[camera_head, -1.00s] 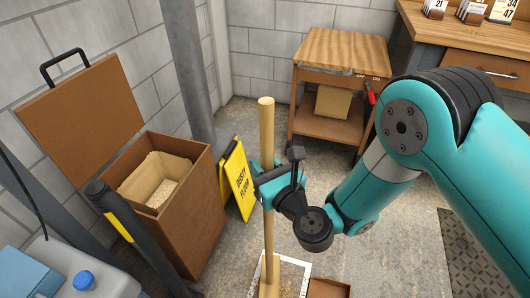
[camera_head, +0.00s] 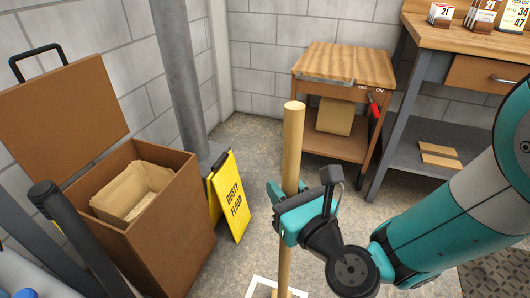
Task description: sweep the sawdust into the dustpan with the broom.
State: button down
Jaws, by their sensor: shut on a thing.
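The broom (camera_head: 292,150) stands nearly upright, its wooden handle rising above my gripper. My gripper (camera_head: 287,205) is shut around the handle below its top. The foot of the broom is at the bottom edge of the picture, by a white floor outline (camera_head: 262,285), and its head is mostly cut off. No dustpan can be made out in the current view. Sawdust on the floor cannot be made out either.
An open brown bin (camera_head: 165,235) with a paper liner stands at left, beside a yellow "dusty floor" sign (camera_head: 231,195). A wooden cart (camera_head: 345,65) and a workbench (camera_head: 470,45) stand at the back. Grey floor lies open between the sign and the cart.

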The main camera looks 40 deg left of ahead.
aim_at(297, 168)
notch_tip(297, 168, up, 6)
jog(key=p, duration=0.6)
jog(key=shift+d+r, duration=0.15)
jog(key=shift+r+p, duration=0.6)
jog(key=shift+p, duration=0.15)
